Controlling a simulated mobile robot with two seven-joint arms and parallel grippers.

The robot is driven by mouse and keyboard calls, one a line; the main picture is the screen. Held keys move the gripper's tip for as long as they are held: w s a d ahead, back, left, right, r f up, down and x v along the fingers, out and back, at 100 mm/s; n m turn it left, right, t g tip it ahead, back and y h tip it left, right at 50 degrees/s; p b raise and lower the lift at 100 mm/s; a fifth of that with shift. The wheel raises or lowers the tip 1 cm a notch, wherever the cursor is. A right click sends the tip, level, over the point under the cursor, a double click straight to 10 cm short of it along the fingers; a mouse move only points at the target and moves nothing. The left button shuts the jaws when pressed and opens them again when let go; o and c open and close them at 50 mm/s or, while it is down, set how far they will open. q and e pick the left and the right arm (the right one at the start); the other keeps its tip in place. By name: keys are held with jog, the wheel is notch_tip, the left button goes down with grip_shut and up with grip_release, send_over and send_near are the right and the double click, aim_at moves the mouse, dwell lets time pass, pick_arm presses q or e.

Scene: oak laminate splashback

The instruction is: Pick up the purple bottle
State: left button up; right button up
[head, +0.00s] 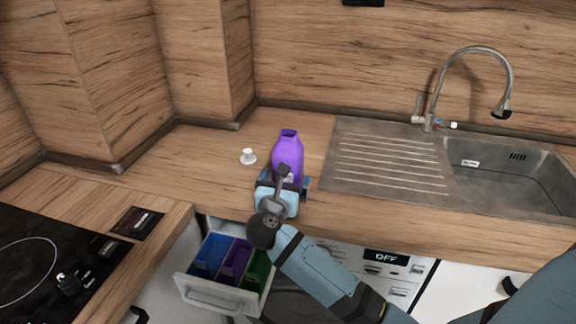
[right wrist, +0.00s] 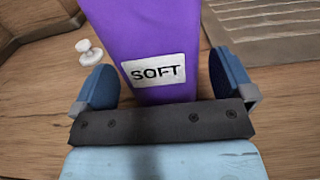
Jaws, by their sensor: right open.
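The purple bottle (head: 287,150) stands upright and uncapped on the wooden counter, left of the sink drainer. In the right wrist view the bottle (right wrist: 150,30) fills the middle, with a white "SOFT" label facing me. My right gripper (head: 284,182) is at the bottle's lower front. In the right wrist view its blue fingers (right wrist: 164,82) are open, one on each side of the bottle, with a small gap on the right side. The bottle's base is hidden behind the gripper. My left gripper is not in view.
A white cap (head: 248,156) lies on the counter left of the bottle. The sink (head: 510,170) with its ribbed drainer is to the right. An open detergent drawer (head: 222,297) sticks out below the counter. A black hob (head: 45,260) is at left.

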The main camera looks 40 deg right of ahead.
jog(key=shift+x, duration=1.5)
jog(key=c, duration=1.3)
jog(key=shift+r, duration=0.2)
notch_tip(320, 180, up, 20)
jog(key=shift+f+p, duration=0.15)
jog(key=shift+p, duration=1)
